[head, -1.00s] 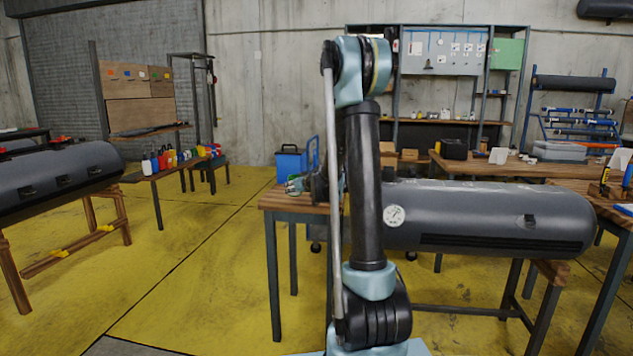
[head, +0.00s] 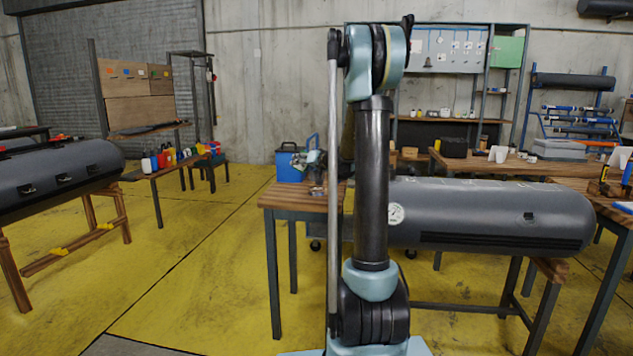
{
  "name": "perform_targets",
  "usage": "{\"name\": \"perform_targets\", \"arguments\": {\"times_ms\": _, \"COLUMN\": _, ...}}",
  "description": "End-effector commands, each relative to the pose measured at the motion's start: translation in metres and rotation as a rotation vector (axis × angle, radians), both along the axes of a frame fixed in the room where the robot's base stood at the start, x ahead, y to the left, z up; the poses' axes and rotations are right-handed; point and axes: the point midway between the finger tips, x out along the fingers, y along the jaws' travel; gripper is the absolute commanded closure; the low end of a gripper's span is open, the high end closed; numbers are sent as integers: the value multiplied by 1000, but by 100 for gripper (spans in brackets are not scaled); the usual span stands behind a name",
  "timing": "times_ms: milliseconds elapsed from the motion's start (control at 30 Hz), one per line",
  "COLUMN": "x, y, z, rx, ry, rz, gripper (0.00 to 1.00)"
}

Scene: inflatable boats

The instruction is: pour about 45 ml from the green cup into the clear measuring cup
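I cannot make out the green cup or the clear measuring cup in the head view. My gripper (head: 308,160) shows small above the left end of the wooden workbench (head: 283,198), partly behind my arm. Its fingers are too small to tell whether they are open, shut or holding something. A small greyish item (head: 318,189) sits on the bench top just below my gripper; it is too small to name. My arm hides part of the bench top.
A dark grey inflatable tube (head: 480,215) with a gauge lies to the right of my arm. Several coloured bottles (head: 165,160) stand on a table at the left. The yellow floor between is clear.

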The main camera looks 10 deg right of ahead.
Motion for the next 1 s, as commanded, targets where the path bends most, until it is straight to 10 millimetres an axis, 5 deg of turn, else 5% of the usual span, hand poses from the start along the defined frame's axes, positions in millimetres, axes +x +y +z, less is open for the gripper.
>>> {"name": "perform_targets", "arguments": {"times_ms": 1000, "x": 2, "y": -9, "z": 2, "rx": 493, "ry": 101, "rz": -1, "gripper": 80}}
